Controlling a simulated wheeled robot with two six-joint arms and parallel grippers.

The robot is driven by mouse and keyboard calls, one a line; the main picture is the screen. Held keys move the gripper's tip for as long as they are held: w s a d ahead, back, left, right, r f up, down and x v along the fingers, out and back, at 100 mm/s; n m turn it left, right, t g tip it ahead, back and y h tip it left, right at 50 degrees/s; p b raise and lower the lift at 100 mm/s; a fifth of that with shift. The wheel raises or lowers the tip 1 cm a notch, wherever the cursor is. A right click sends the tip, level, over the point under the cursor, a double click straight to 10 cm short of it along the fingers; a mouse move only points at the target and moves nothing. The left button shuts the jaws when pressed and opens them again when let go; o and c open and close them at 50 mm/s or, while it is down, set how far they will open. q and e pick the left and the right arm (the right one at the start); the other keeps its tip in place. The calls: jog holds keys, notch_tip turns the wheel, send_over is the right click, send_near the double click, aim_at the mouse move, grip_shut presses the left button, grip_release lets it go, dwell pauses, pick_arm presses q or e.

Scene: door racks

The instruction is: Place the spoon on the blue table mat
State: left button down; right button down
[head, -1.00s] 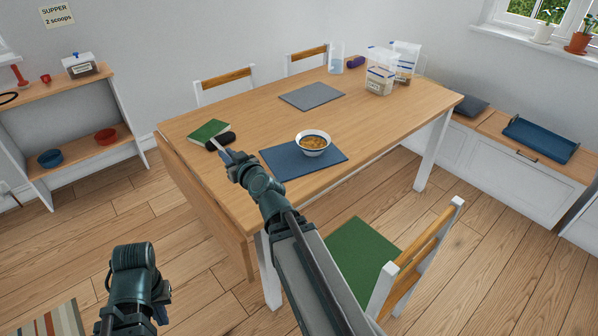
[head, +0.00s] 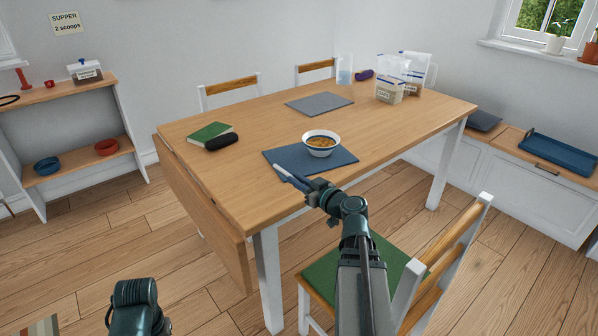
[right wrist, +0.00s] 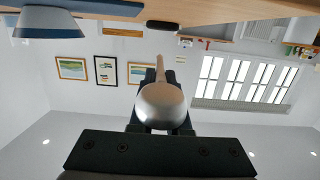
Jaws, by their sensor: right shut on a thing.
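The blue table mat (head: 340,160) lies near the front edge of the wooden table, with a bowl of soup (head: 320,145) on it. My right gripper (head: 312,187) is at the mat's front left edge and is shut on the spoon (head: 287,174). In the head view the spoon shows as a thin pale strip pointing left over the mat's left part. In the right wrist view the spoon (right wrist: 162,104) has its round metal end near the jaws and its handle pointing away. Whether it touches the mat is unclear. Only part of my left arm shows at the lower left.
A green book (head: 210,132) and a black case (head: 221,142) lie at the table's left. A grey mat (head: 320,103) and containers (head: 390,90) are at the back. A chair with a green seat (head: 385,262) stands at the front. Bare tabletop lies left of the blue mat.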

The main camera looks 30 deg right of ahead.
aim_at(272, 185)
jog(key=w+f+b, duration=0.1)
jog(key=w, duration=0.2)
jog(key=w+f+b, duration=0.2)
jog(key=w, duration=0.1)
jog(key=w+f+b, duration=0.1)
jog(key=w+f, duration=0.1)
jog(key=w, duration=0.1)
jog(key=shift+w+a, duration=0.1)
jog(key=shift+a, duration=0.2)
jog(key=shift+w+a, duration=0.1)
jog(key=shift+w, duration=0.1)
jog(key=w+f+b, duration=0.1)
jog(key=w, duration=0.1)
jog(key=w+f+b, duration=0.2)
jog(key=shift+a, duration=0.1)
jog(key=shift+r, duration=0.1)
jog(key=c, duration=0.9)
grip_release()
